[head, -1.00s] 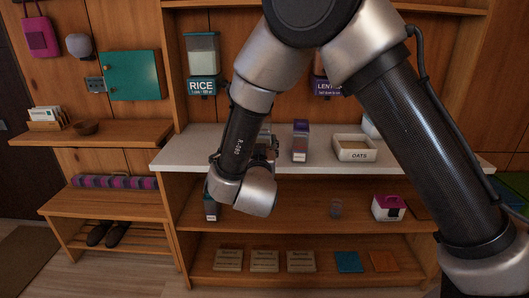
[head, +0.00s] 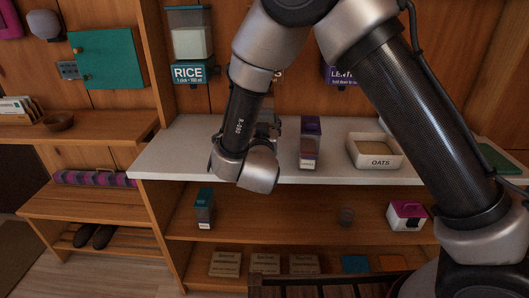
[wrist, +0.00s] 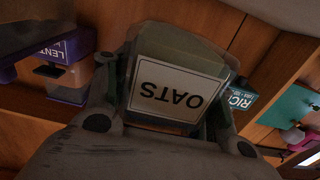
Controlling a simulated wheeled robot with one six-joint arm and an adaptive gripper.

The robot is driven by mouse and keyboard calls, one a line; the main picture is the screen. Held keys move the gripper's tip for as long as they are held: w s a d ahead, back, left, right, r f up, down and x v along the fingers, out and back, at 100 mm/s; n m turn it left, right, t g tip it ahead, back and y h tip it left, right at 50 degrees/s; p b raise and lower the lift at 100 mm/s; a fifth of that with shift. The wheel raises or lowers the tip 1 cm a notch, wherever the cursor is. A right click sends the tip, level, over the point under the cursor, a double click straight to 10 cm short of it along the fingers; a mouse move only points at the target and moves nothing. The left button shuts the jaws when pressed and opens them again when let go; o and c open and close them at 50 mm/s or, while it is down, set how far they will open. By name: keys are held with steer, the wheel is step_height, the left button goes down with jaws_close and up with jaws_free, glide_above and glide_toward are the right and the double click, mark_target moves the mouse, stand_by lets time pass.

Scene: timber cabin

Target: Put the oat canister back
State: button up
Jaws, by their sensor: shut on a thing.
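My gripper (wrist: 172,64) is shut on the oat canister (wrist: 165,92), whose white OATS label faces the camera between the two fingers. The label reads upside down in the wrist view. In the head view my own wrist, over the white counter (head: 190,150), mostly hides the gripper and canister. A white open tray (head: 361,160) labelled OATS stands on the counter to the right, with pale tan contents.
The rice dispenser (head: 190,45) and lentil dispenser (head: 340,75) hang behind.

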step_height(320, 180, down, 8)
steer(key=shift+f, duration=0.25)
steer(key=o, duration=1.3)
steer(key=shift+f, duration=0.15)
steer(key=s, duration=1.2)
steer(key=shift+a, duration=0.25)
